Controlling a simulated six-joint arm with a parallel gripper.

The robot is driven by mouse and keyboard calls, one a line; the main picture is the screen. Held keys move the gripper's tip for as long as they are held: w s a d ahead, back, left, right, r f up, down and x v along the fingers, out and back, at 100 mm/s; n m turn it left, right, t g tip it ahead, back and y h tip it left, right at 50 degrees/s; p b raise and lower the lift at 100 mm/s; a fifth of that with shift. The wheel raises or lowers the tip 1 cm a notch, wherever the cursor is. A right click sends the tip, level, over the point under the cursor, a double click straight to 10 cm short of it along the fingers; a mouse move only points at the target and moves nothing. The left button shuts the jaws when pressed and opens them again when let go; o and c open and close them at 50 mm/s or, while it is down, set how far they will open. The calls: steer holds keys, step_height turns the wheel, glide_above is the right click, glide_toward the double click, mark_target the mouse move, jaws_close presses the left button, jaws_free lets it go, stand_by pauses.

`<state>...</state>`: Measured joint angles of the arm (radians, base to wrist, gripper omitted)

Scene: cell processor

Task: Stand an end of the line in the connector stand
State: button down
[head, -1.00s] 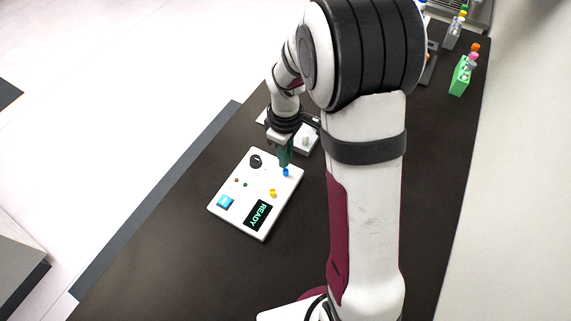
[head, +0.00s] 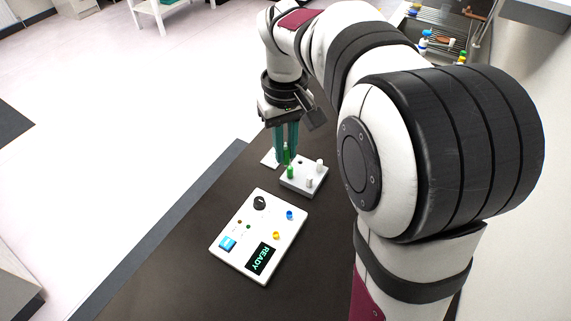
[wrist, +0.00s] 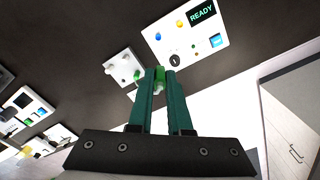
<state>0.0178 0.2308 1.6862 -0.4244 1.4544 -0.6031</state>
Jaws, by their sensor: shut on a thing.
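The connector stand is a small pale block (head: 315,182) with whitish pegs, beyond the control box in the head view. It also shows left of the fingertips in the wrist view (wrist: 117,73). My gripper (head: 287,158) points down by the stand's left side, its teal fingers shut on a green piece (head: 286,155), seemingly an end of the line. In the wrist view this green piece (wrist: 160,74) sits between the fingertips. A green part (head: 290,172) shows just below, at the stand's left edge; I cannot tell if it is seated or joined to the held piece. No tubing is clear.
A white control box (head: 225,243) reads READY, with a black knob and blue and yellow fittings on top. A pale flat plate (head: 268,159) lies behind my gripper. The dark table (head: 185,270) is clear left of the box. Coloured items stand at the far right.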

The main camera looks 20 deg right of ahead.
steer(key=w, duration=0.3)
steer(key=n, duration=0.7)
glide_toward(303, 167)
steer(key=w, duration=0.2)
steer(key=shift+a, duration=0.1)
steer(key=shift+f+n, duration=0.4)
steer(key=shift+f, duration=1.55)
